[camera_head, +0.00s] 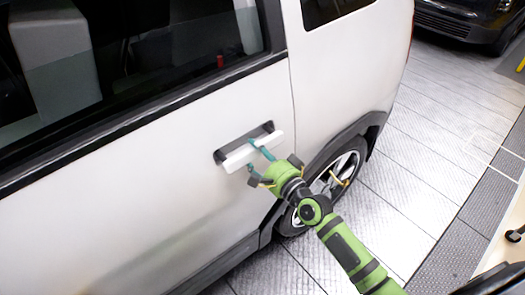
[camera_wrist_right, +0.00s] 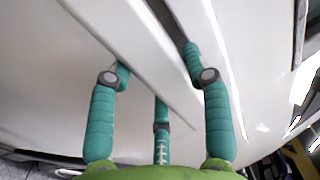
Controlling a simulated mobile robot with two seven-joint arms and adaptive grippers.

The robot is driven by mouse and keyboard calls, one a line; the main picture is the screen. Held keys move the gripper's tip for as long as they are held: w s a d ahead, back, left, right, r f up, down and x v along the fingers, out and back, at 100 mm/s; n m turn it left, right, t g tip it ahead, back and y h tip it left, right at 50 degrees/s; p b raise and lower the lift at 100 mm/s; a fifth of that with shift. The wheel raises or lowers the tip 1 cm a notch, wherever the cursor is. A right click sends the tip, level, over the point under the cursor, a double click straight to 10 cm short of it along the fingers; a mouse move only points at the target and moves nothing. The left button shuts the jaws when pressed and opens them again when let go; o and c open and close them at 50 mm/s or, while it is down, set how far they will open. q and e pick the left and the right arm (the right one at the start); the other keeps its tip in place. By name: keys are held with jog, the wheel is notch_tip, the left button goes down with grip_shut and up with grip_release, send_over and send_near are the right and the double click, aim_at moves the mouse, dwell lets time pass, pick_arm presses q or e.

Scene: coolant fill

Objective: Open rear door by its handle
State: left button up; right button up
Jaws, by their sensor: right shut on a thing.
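The white rear door (camera_head: 150,165) of a white car fills the left and middle of the head view, and its edge lies flush along the body panel. Its white bar handle (camera_head: 252,151) sits over a dark recess (camera_head: 222,155). My right gripper (camera_head: 256,160) is at the handle, with teal fingers around the bar. In the right wrist view the fingers (camera_wrist_right: 160,75) reach around the pale handle bar (camera_wrist_right: 140,50), shut on it. The tip of the middle finger is hidden behind the bar. My left gripper is in neither view.
The rear wheel (camera_head: 335,185) and dark wheel arch are just right of my right gripper. Light ribbed floor (camera_head: 430,150) lies open to the right. Another dark car (camera_head: 462,22) stands at the top right. A pale surface (camera_head: 508,235) is at the right edge.

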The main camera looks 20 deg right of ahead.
jog(key=shift+v, duration=0.75)
dwell(0.4)
jog(key=shift+p+v, duration=0.85)
jog(key=shift+v, duration=0.1)
jog(key=shift+s+d+m+h+p, duration=0.2)
jog(key=shift+s+m+h+p, duration=0.3)
jog(key=shift+s, duration=0.85)
jog(key=shift+s, duration=0.1)
jog(key=h+p, duration=0.1)
jog(key=p, duration=0.1)
send_near(257, 156)
jog(key=shift+f+t, duration=0.25)
jog(key=shift+t, duration=0.05)
jog(key=shift+m, duration=0.3)
jog(key=shift+m+h, duration=0.3)
jog(key=shift+h, duration=0.5)
jog(key=shift+s+d+p, duration=0.15)
jog(key=shift+s+p, duration=0.45)
jog(key=shift+s, duration=1.45)
